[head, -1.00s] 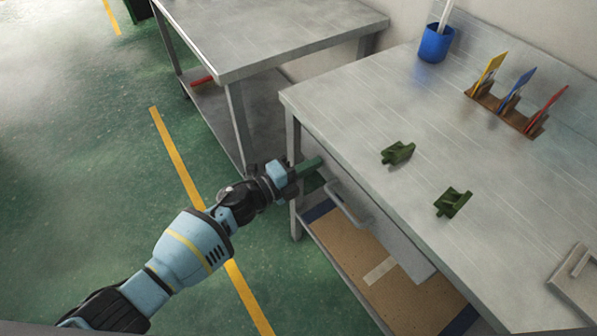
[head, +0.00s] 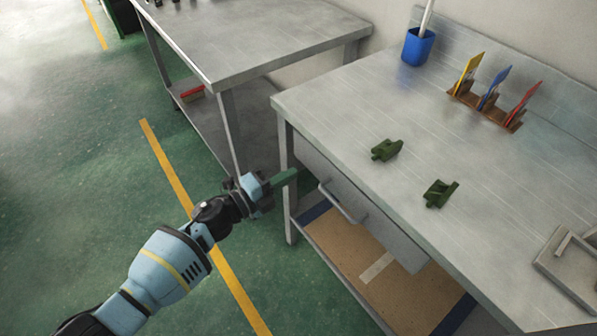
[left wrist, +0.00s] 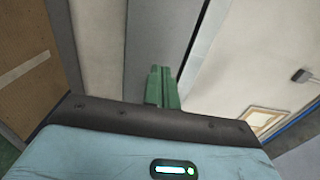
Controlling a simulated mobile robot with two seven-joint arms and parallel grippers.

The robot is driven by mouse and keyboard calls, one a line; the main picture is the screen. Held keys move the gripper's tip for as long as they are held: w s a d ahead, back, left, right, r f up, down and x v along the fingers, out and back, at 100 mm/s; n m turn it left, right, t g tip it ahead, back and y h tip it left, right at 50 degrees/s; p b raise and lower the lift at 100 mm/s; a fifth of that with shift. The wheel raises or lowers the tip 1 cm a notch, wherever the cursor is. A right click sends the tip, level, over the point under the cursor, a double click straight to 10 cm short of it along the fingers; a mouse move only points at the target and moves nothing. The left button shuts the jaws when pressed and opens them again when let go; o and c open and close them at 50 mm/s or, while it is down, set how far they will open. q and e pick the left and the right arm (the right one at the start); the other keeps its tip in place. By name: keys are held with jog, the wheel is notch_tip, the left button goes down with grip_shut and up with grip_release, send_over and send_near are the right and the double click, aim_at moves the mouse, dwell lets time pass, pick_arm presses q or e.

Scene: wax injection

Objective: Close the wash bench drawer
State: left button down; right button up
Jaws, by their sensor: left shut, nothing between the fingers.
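The wash bench drawer (head: 368,222) is a grey front with a bar handle (head: 343,203), under the top of the metal bench (head: 340,110). My left gripper (head: 285,178) has green fingers, shut and empty. In the head view they overlap the bench's near left leg, to the left of the handle. In the left wrist view the shut fingers (left wrist: 162,88) point toward grey panels; contact cannot be told. My right gripper is not in view.
Two dark green parts (head: 386,150) (head: 440,193), a blue cup (head: 418,47) and a wooden rack (head: 485,105) with coloured tools stand on the bench. A brown-boarded shelf (head: 350,255) lies below. Another metal table (head: 250,45) stands behind. The green floor at left is open.

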pick_arm(q)
jog(key=v, duration=0.8)
jog(key=shift+a+f, duration=0.2)
jog(key=shift+a, duration=0.1)
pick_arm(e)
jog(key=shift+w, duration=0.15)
pick_arm(q)
jog(key=shift+s, duration=0.1)
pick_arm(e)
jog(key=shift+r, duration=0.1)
